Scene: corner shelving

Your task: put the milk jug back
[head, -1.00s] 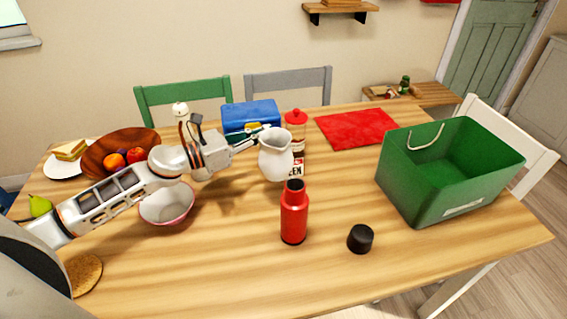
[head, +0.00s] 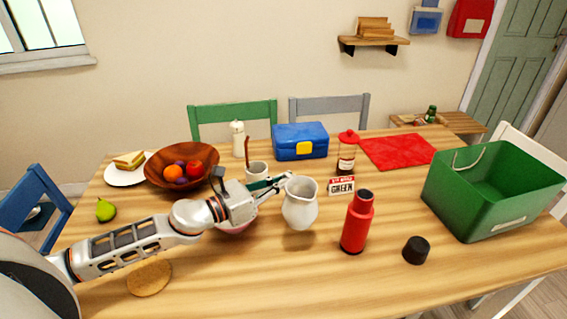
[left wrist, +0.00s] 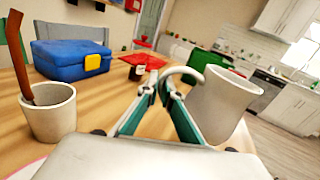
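The white milk jug (head: 300,207) is left of the red bottle in the head view, upright, with its base just above or on the table; I cannot tell which. My left gripper (head: 284,182) reaches it from the left at its handle. In the left wrist view, the jug (left wrist: 226,103) is at the right and its curved handle (left wrist: 185,71) runs down between the fingertips (left wrist: 161,93), which look closed on it. The exact contact is partly hidden. My right gripper is not in view.
A red bottle (head: 357,222), black cap (head: 416,250) and green crate (head: 460,205) stand to the right.

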